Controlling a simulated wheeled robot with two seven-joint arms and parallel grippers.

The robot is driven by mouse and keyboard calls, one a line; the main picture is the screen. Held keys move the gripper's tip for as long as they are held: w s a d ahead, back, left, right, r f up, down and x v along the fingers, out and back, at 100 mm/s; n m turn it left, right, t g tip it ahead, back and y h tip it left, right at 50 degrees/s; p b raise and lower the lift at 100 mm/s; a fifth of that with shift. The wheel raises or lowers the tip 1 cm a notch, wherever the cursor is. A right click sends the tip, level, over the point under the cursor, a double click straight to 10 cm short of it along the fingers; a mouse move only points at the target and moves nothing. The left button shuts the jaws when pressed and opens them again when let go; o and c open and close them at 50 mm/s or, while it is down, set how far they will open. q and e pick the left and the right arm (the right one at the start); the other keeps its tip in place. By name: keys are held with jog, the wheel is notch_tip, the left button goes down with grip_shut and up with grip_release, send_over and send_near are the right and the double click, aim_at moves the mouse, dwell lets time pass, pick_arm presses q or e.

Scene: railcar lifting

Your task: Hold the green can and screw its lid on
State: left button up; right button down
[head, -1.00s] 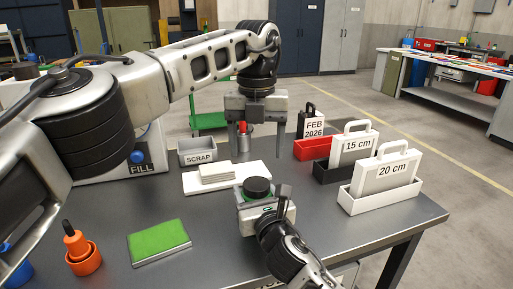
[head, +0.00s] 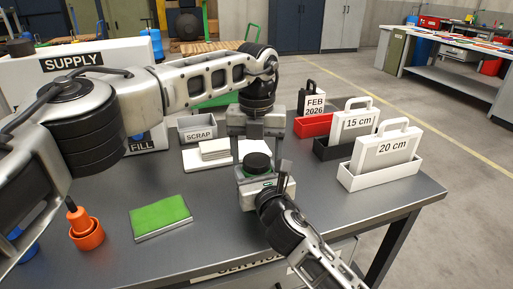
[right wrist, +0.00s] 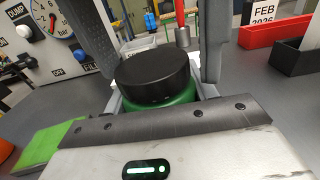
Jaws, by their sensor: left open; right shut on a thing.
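The green can (right wrist: 182,101) stands upright in my right gripper (head: 264,188), which is shut on it near the table's middle. Most of its body is hidden by the gripper. The black lid (head: 258,161) sits on top of the can. It also shows in the right wrist view (right wrist: 153,75) as a wide flat cap; how tightly it is seated I cannot tell. My left gripper (head: 258,148) points down over the lid. It is open, with one finger on each side of the lid; I cannot tell whether they touch it.
A green pad (head: 160,215) and an orange holder (head: 87,235) lie at the left. The scrap bin (head: 197,128) and a white slab (head: 197,163) with plates are behind. Trays with labelled cases, including the 20 cm one (head: 385,160), stand right. The front right table is clear.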

pick_arm(q)
jog(key=c, duration=1)
jog(key=m, duration=0.3)
jog(key=shift+m, duration=0.3)
jog(key=shift+c, duration=0.2)
jog(key=o, duration=1.1)
jog(key=shift+r, duration=2.3)
